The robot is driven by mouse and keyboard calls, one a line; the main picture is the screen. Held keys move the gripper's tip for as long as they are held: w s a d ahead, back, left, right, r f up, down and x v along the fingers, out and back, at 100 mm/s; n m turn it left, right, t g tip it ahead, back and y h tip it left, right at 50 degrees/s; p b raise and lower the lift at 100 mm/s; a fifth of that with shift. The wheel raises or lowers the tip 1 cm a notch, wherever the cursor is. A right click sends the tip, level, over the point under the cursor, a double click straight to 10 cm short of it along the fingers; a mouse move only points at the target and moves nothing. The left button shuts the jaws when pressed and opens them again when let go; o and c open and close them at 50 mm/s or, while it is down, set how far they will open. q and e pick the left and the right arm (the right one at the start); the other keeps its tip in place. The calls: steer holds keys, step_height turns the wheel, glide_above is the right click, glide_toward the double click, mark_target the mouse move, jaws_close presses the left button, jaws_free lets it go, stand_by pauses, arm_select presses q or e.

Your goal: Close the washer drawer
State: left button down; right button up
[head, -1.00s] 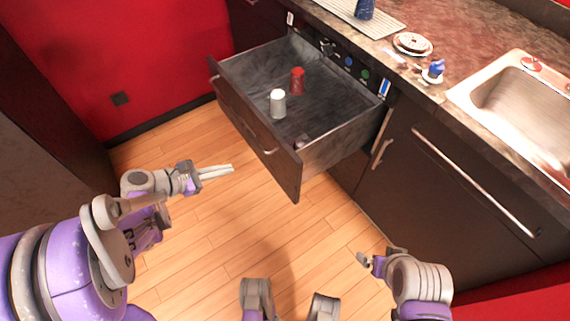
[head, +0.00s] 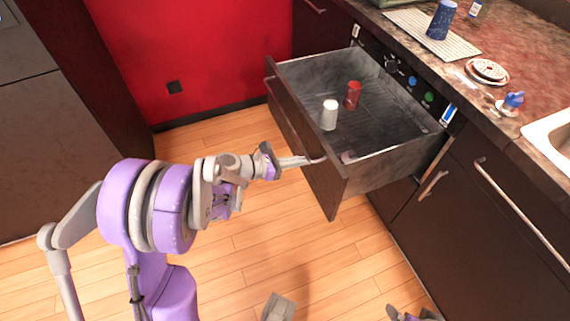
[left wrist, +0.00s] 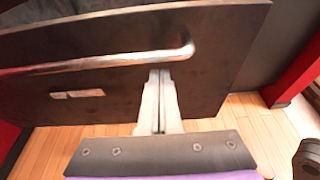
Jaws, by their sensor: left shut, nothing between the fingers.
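The washer drawer (head: 318,178) stands pulled out from the counter, with its dark front facing lower left. A white cup (head: 329,114) and a red cup (head: 353,94) stand inside it. My left gripper (head: 306,160) is shut and empty, its fingertips at the drawer front by the handle. In the left wrist view the fingertips (left wrist: 160,76) lie just below the bar handle (left wrist: 120,60), close to the front panel (left wrist: 215,85); I cannot tell if they touch. My right gripper (head: 402,314) is only partly in view at the bottom edge.
The counter (head: 400,50) above holds a drying mat (head: 470,48), a blue cup (head: 441,20), stacked plates (head: 487,70) and a sink (head: 555,125). A cabinet with a long handle (head: 510,205) is at right. The wooden floor (head: 240,250) before the drawer is clear.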

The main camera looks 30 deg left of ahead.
mark_target(318, 157)
arm_select(q)
steer(key=shift+w+d, duration=0.7)
steer(key=shift+w, duration=0.1)
arm_select(e)
steer(key=shift+f, duration=0.1)
arm_select(q)
steer(key=shift+w+d, duration=0.45)
steer(key=w+d+b, duration=0.2)
steer(key=w+d, duration=2.1)
steer(key=w, duration=0.4)
steer(key=shift+w+d+r, duration=0.15)
steer(key=shift+w+r, duration=0.05)
arm_select(e)
steer(key=shift+w+d+f, duration=0.35)
steer(key=shift+w+f, duration=0.1)
steer(key=shift+f, duration=0.1)
steer(key=shift+w+d+f, duration=0.3)
steer(key=shift+w+f, duration=0.15)
steer(key=shift+f, duration=0.1)
